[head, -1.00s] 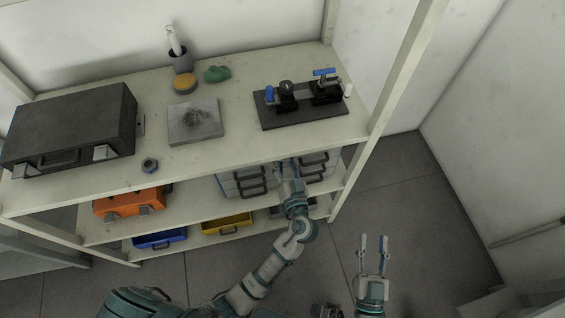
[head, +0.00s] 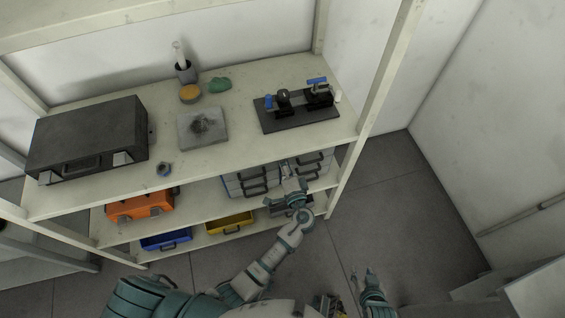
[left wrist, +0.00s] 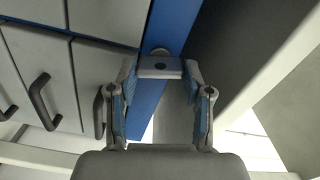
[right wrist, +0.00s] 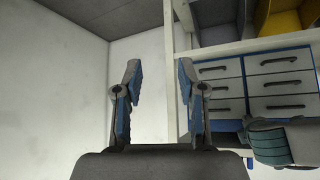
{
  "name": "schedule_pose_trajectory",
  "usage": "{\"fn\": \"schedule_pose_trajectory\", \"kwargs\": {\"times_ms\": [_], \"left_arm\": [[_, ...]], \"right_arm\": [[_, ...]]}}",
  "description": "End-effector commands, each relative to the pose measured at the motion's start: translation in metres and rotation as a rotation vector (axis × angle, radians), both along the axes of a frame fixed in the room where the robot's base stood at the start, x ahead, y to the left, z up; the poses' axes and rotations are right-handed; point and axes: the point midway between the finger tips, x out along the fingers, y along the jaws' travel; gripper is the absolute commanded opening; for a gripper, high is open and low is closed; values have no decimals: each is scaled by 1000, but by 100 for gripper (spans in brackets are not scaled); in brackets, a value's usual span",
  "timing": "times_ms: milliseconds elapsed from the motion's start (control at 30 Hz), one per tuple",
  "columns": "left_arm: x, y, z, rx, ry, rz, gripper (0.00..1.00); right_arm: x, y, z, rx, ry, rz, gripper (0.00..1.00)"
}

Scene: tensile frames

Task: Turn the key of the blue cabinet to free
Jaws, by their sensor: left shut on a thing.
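The blue cabinet, with grey drawers and dark handles, sits on the middle shelf in the head view (head: 237,186). Its blue frame shows in the left wrist view (left wrist: 175,22) and the right wrist view (right wrist: 246,86). A flat grey key head with a small hole (left wrist: 160,72) stands out from a round lock (left wrist: 159,51) on the blue strip. My left gripper (left wrist: 160,69) is shut on the key, one finger at each side. It also shows at the cabinet front in the head view (head: 291,176). My right gripper (right wrist: 158,82) is open and empty, away from the shelves.
The top shelf (head: 240,135) holds a black case (head: 85,135), a grey plate (head: 190,135) and a black fixture (head: 300,118). An orange box (head: 137,205) is left of the cabinet. Blue (head: 165,240) and yellow (head: 230,223) bins sit lower. Floor right of the shelves is clear.

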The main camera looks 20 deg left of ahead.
Motion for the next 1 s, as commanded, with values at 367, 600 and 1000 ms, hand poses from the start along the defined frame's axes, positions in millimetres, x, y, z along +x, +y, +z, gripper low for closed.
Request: {"fn": "schedule_pose_trajectory", "kwargs": {"times_ms": [367, 600, 1000], "left_arm": [[0, -2, -2, 176, 125, -6, 15], [0, -2, -4, 219, 155, -6, 15], [0, -3, -5, 227, 161, -8, 15]], "right_arm": [[-56, -19, -11, -68, 286, -16, 40], [-71, -24, -14, -83, 360, -21, 40], [-74, -25, -14, -86, 370, -22, 40]]}}
